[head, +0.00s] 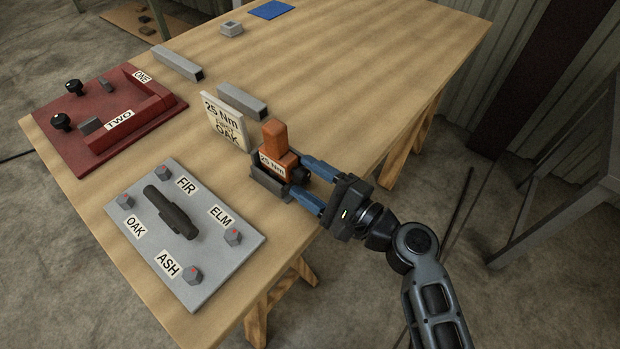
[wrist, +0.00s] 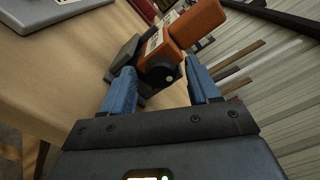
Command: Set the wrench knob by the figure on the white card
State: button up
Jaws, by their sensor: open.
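The white card (head: 226,121) stands upright on the table and reads "25 Nm" at the top and "OAK" at the bottom; the small middle line is unclear. The orange wrench (head: 275,147) sits in a grey holder (head: 268,183) at the table's edge, with a "25 Nm" label on its side and a dark round knob at its near end. The wrench and its dark knob (wrist: 168,73) also show in the wrist view. My gripper (head: 302,178) is open, its blue fingers on either side of the knob end. Contact cannot be told.
A grey plate (head: 205,262) has bolts labelled FIR, ELM, OAK and ASH and a dark bar in its middle. A red fixture (head: 85,150) marked ONE and TWO stands behind it. Grey bars (head: 242,101), a small grey block and a blue mat (head: 271,9) lie further back.

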jog(key=b+v, duration=0.1)
jog(key=v, duration=0.6)
jog(key=shift+s+d, duration=0.25)
jog(key=shift+d, duration=0.1)
jog(key=s+d+f+n+h, duration=0.1)
jog(key=s+d+f+h, duration=0.2)
jog(key=s, duration=0.2)
jog(key=s+d+f+n+t+h, duration=0.1)
jog(key=s+d+f+h, duration=0.2)
jog(key=s, duration=0.3)
jog(key=s+d+f+n+h, duration=0.1)
jog(key=s+d+f+h, duration=0.1)
jog(key=s+d+h, duration=0.25)
jog(key=s+d+r+n+t+h, duration=0.1)
jog(key=s+d+r+n+h, duration=0.1)
jog(key=s+r+n, duration=0.3)
jog(key=s+d+r+n+t+h, duration=0.1)
jog(key=s+d+r+n, duration=0.2)
jog(key=s+r, duration=0.7)
jog(key=s+n, duration=0.1)
jog(key=n, duration=0.1)
jog(key=shift+s+d+n+t+h, duration=0.3)
jog(key=shift+d+t+h, duration=0.05)
jog(key=shift+t, duration=0.05)
